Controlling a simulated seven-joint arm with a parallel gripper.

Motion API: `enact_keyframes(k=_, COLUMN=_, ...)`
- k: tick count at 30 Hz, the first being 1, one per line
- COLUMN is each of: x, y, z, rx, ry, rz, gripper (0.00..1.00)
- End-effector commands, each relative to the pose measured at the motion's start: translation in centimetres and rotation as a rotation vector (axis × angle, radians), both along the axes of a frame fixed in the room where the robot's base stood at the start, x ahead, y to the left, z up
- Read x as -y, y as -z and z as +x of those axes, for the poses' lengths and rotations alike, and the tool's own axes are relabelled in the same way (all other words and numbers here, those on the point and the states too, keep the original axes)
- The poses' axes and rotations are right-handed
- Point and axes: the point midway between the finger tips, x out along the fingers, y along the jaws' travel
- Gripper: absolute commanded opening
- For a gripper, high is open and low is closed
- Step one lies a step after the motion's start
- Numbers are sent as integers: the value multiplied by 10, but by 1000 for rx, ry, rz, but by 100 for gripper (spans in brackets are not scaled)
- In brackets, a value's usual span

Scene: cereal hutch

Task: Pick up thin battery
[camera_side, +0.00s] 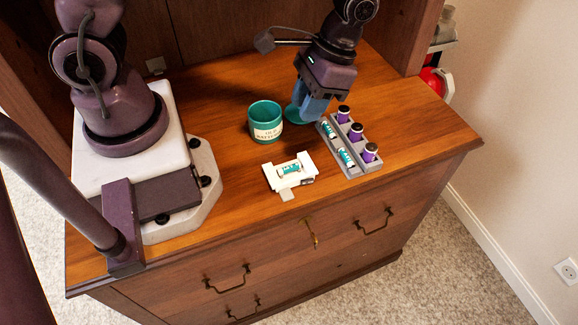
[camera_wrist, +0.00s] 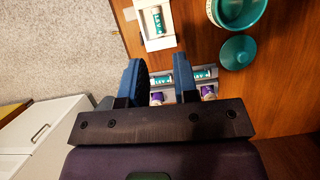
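Thin teal-and-white batteries lie in the near-left row of a grey tray (camera_side: 352,171); one (camera_side: 328,130) is close to my gripper and another (camera_side: 346,157) is nearer the front edge. My gripper (camera_side: 312,112) points down above the back-left end of the tray. In the wrist view its two blue fingers (camera_wrist: 160,68) are apart, with a teal battery (camera_wrist: 161,79) visible between them, beyond the tips. Another teal battery (camera_wrist: 204,75) shows to the right of the right finger. Nothing appears held.
Fatter purple batteries (camera_side: 356,131) stand in the tray's right row. A white holder (camera_side: 275,182) carries one teal battery (camera_side: 290,170). A teal cup (camera_side: 265,111) with a label stands left of my gripper, and its teal lid (camera_wrist: 238,52) lies beside it.

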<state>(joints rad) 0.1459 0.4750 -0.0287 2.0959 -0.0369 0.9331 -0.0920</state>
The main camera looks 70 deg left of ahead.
Motion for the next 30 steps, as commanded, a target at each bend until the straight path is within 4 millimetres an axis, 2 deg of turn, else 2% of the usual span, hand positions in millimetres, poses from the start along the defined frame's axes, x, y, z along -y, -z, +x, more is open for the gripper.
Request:
enact_keyframes(k=1, x=3, y=11, z=2, rx=-27, ry=-5, rz=5, gripper=28)
enact_keyframes(k=3, x=5, y=19, z=6, rx=-43, ry=-16, rz=8, gripper=28)
enact_keyframes(k=7, x=8, y=22, z=16, rx=-25, ry=-47, rz=12, gripper=28)
enact_keyframes(k=18, x=7, y=79, z=-10, rx=-32, ry=-55, rz=15, gripper=28)
enact_keyframes(k=26, x=7, y=98, z=-19, rx=-32, ry=-55, rz=15, gripper=28)
enact_keyframes(k=30, x=6, y=118, z=-28, rx=-34, ry=-54, rz=16, gripper=28)
